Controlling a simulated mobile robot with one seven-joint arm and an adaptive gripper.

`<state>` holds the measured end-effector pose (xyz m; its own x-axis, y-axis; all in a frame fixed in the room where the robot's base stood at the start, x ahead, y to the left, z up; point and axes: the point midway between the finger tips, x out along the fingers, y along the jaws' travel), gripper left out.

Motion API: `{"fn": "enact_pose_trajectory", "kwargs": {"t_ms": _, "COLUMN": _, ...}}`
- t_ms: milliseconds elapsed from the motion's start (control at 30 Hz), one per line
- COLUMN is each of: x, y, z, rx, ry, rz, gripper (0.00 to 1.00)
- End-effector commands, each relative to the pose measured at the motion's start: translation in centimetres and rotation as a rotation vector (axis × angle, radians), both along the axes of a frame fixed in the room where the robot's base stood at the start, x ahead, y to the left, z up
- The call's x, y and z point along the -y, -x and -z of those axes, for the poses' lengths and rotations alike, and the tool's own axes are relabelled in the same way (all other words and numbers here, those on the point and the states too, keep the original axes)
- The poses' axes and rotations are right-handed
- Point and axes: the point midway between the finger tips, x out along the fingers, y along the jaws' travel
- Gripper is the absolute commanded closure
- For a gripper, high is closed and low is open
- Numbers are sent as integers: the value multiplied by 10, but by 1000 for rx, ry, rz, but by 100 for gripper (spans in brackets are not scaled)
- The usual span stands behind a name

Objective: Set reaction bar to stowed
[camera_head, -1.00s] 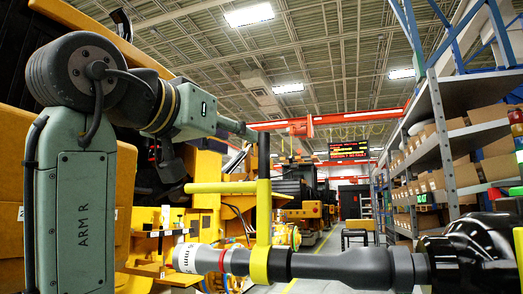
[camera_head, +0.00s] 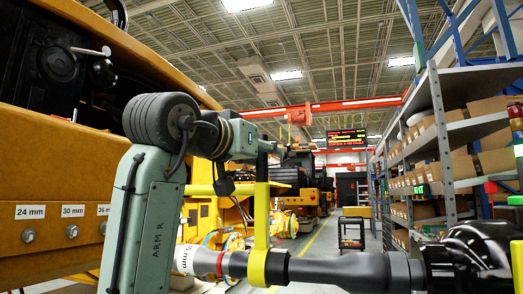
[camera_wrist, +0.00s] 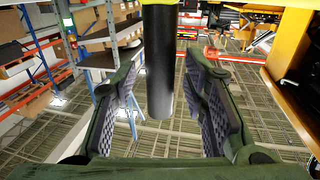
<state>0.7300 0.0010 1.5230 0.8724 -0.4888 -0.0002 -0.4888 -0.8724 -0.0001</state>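The yellow reaction bar (camera_head: 261,215) stands upright in the head view, its yellow collar around the grey tool body (camera_head: 340,268). A black grip tops the bar; in the wrist view this dark cylinder (camera_wrist: 160,80) with a yellow upper part hangs between the fingers. My gripper (camera_wrist: 163,115) is open, one padded finger on each side of the grip, with visible gaps. In the head view my gripper (camera_head: 268,148) is at the top of the bar; its fingers are too small to make out. The tool's left end has a white socket (camera_head: 190,260) and a red ring.
An orange-yellow machine (camera_head: 50,160) with sockets labelled 24 mm and 30 mm fills the left. Shelving (camera_head: 450,130) with boxes lines the right. A small dark stand (camera_head: 352,232) is in the aisle.

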Motion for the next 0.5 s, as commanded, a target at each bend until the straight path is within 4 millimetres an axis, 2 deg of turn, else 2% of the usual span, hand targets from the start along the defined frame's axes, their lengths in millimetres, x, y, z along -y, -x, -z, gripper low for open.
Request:
{"fn": "enact_pose_trajectory", "kwargs": {"t_ms": 67, "x": 0, "y": 0, "z": 0, "rx": 0, "ry": 0, "rz": 0, "gripper": 60}}
{"fn": "enact_pose_trajectory", "kwargs": {"t_ms": 500, "x": 0, "y": 0, "z": 0, "rx": 0, "ry": 0, "rz": 0, "gripper": 89}}
